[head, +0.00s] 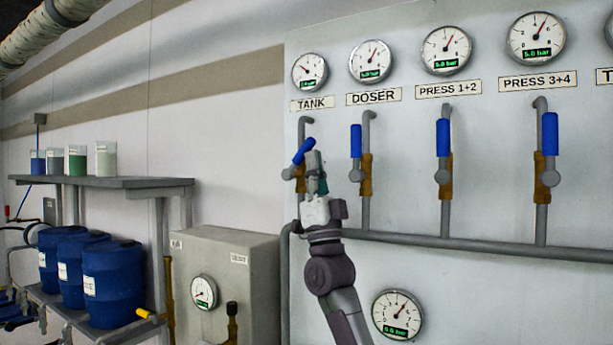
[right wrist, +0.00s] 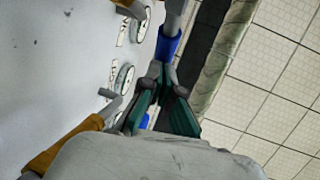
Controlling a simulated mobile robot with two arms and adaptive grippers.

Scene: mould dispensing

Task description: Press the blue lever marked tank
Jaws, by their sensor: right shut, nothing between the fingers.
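The blue lever under the TANK label (head: 303,151) shows in the head view, tilted with its top to the right and its grey joint at lower left. It also shows in the right wrist view (right wrist: 168,46), just beyond my fingertips. My right gripper (head: 313,157) points up, with its fingers shut and empty, close beside the lever's right side. Whether they touch cannot be told. The gripper also shows in the right wrist view (right wrist: 164,72). My left gripper is out of view.
The DOSER lever (head: 356,141), PRESS 1+2 lever (head: 443,137) and PRESS 3+4 lever (head: 550,134) stand upright to the right. The TANK gauge (head: 310,71) is above. A grey box (head: 225,275), a shelf (head: 150,183) and blue drums (head: 113,283) are at left.

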